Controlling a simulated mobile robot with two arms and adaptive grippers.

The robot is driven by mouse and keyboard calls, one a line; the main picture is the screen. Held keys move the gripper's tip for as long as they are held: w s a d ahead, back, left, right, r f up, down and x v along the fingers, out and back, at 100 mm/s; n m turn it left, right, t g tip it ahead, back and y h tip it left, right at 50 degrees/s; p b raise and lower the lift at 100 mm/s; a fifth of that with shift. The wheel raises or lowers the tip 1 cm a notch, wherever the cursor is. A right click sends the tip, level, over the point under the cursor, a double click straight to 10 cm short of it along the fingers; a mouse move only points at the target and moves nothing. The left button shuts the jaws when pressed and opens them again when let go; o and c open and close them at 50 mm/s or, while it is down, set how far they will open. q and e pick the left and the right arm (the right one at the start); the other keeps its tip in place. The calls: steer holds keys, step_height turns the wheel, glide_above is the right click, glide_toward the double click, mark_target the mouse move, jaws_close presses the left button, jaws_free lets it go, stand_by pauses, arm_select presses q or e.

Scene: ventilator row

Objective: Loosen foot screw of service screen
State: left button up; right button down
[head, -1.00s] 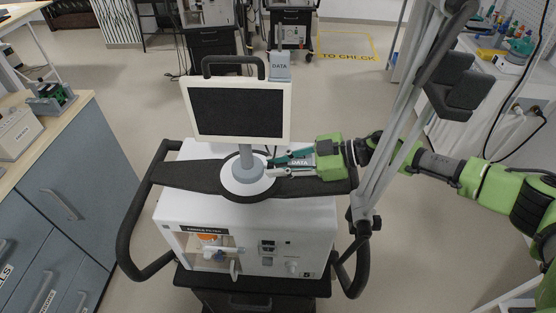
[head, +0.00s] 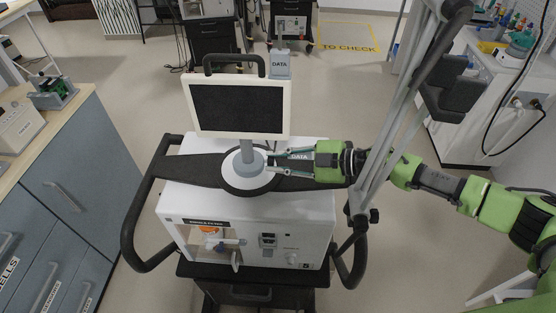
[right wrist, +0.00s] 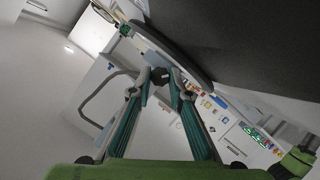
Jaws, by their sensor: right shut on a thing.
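The service screen (head: 238,108), a dark panel in a cream frame, stands upright on a grey post (head: 247,150) above a round pale foot (head: 240,180) on top of the white ventilator (head: 285,210). My right gripper (head: 271,163) reaches in from the right, its fingertips at the foot's right side. In the right wrist view its fingers (right wrist: 161,78) converge on a small dark knob, the foot screw (right wrist: 162,74), and are shut on it. In the head view the fingers and post hide the screw. My left gripper is not in view.
A black handle (head: 130,215) loops around the ventilator's left side. A jointed grey support arm (head: 390,120) rises at the right, close to my right arm. A drawer cabinet (head: 60,200) stands at the left.

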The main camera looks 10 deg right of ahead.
steer(key=c, duration=1.9)
jaws_free()
